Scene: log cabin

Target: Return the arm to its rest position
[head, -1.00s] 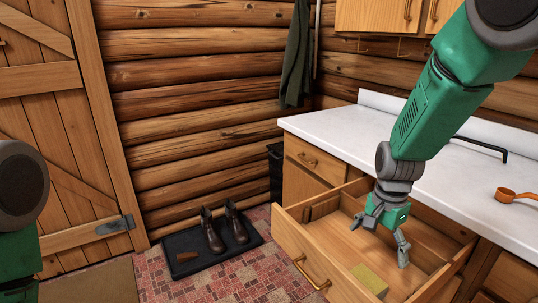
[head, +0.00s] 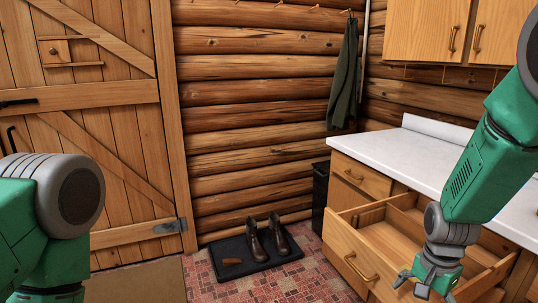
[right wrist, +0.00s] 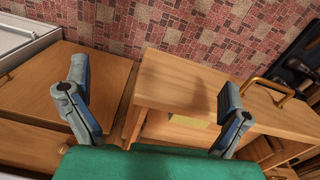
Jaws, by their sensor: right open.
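My right arm, green with grey joints, comes in from the right in the head view. Its gripper (head: 426,284) is low in the picture, in front of the open drawer (head: 345,255). The right wrist view shows the two grey fingers (right wrist: 154,84) spread wide with nothing between them. The drawer (right wrist: 180,95) lies below them, apart from the fingers as far as I can tell. A yellowish flat item (right wrist: 195,121) shows inside the drawer there, partly hidden. My left arm shows only as a green link and grey joint at the left edge; its gripper is out of view.
A white counter (head: 400,155) over wooden cabinets runs along the right. Boots (head: 268,240) stand on a black tray (head: 232,250) by the log wall. A dark bin (head: 320,195) stands beside the cabinet.

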